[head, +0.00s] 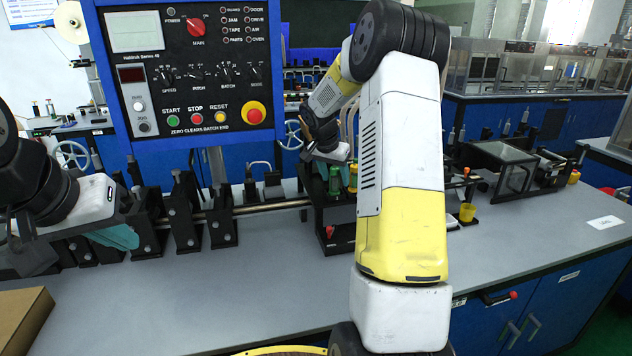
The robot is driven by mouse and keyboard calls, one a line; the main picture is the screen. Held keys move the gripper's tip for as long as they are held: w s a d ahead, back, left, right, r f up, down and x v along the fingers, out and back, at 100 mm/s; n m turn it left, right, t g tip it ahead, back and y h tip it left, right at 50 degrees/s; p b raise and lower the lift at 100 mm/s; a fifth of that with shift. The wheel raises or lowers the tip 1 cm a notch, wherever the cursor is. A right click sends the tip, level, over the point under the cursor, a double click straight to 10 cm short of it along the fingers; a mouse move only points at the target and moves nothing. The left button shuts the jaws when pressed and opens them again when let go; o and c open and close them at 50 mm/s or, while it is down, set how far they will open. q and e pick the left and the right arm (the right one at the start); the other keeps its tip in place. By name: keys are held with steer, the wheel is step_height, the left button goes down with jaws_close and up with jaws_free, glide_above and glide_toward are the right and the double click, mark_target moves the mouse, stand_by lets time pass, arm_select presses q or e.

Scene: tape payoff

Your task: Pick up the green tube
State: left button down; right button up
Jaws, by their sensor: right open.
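Two slim green upright pieces, one a darker green tube (335,181) and one a yellow-green piece (353,178), stand at the dark rack (341,215) in the middle of the bench. I cannot tell whether both are tubes. My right gripper (338,163) is open just above them, pointing down; its fingers are small and partly hidden. I see no clear hold on the tube. My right arm covers the area right of the rack. My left gripper (115,236) is at the far left, low by the black blocks; its jaw opening is not clear.
A blue control panel (190,70) stands at the back left. Black blocks on a metal rod (268,206) line the bench's left side. A cardboard box (22,318) lies front left. A yellow cup (467,212) and glass case (503,165) stand right. The front bench (240,285) is clear.

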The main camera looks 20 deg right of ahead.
jaws_close()
steer(key=shift+r, duration=0.1)
